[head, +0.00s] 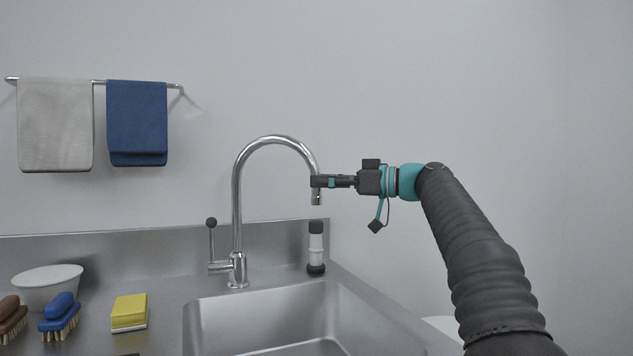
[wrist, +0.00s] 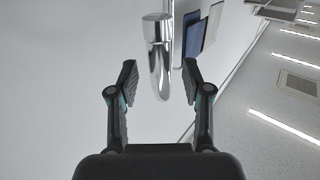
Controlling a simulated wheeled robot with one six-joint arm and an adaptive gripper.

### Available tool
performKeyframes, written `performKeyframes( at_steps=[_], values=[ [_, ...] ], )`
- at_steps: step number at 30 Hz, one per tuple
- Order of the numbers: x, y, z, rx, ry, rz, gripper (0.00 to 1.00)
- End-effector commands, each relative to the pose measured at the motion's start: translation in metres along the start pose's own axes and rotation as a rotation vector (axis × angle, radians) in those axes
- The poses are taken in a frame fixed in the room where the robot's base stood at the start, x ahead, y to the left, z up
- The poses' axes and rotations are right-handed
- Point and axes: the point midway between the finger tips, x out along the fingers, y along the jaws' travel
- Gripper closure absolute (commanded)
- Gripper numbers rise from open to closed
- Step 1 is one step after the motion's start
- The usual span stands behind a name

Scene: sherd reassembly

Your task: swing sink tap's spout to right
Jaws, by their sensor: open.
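The sink tap (head: 237,215) is a chrome gooseneck standing behind the sink basin, with a side lever (head: 211,243) on its left. Its spout (head: 305,150) arches to the right and its tip hangs over the basin. My gripper (head: 316,182) is at the spout's down-turned end, reaching in from the right. In the wrist view, my gripper (wrist: 160,82) is open, with one finger on each side of the spout (wrist: 160,70). Gaps show between the spout and both fingers there. In the head view the gripper tip overlaps the spout end, so contact cannot be told.
A white and black cylinder (head: 316,248) stands behind the basin (head: 290,315), below the spout. A yellow sponge (head: 129,312), blue brush (head: 60,315), brown brush (head: 11,318) and white bowl (head: 48,285) sit on the left counter. Grey (head: 55,125) and blue (head: 137,120) towels hang above.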

Motion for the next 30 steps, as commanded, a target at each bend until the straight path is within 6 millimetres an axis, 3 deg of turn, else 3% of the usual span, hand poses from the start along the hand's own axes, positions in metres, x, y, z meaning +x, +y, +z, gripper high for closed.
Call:
performKeyframes(
  at_steps=[9, 15, 30],
  values=[
    [-0.064, 0.0, 0.0, -0.001, 0.0, 0.002, 0.51],
    [-0.089, 0.0, -0.001, -0.002, 0.001, 0.001, 0.51],
    [-0.098, -0.001, -0.001, -0.002, 0.001, -0.001, 0.51]
  ],
)
